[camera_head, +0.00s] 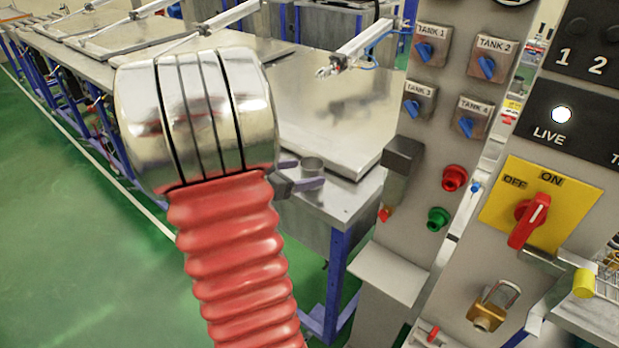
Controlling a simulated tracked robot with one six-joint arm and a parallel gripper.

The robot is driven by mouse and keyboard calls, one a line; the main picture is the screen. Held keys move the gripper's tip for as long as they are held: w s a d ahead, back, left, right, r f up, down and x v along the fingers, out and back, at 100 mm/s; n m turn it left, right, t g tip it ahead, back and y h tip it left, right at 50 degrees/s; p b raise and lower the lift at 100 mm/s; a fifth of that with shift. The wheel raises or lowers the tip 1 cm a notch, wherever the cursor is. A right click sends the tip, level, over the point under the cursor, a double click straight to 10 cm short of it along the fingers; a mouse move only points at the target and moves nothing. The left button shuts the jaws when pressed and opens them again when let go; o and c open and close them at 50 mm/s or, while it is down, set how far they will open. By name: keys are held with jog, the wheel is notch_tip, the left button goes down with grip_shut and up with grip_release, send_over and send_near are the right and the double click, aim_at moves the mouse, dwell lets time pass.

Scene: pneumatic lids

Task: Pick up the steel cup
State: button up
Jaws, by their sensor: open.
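A small grey steel cup (313,163) stands upright on the near corner of the metal table (345,201), just right of centre. My gripper (308,173) is open, its two purple-tipped fingers pointing right toward the cup. One finger shows left of the cup and the other in front of its lower part. I cannot tell whether the cup is between the fingers or beyond them, or whether they touch it. My own red bellows arm and shiny wrist hide part of the gripper and the table's left side.
A large flat metal lid (335,110) lies behind the cup, with a pneumatic arm (360,42) above it. A grey control panel (440,120) with blue tank knobs, buttons and a red switch (528,220) stands close on the right. Green floor (80,240) is open at left.

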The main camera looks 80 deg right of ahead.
aim_at(310, 166)
jog(key=shift+x, duration=1.8)
jog(key=shift+c, duration=0.4)
jog(key=c, duration=1.1)
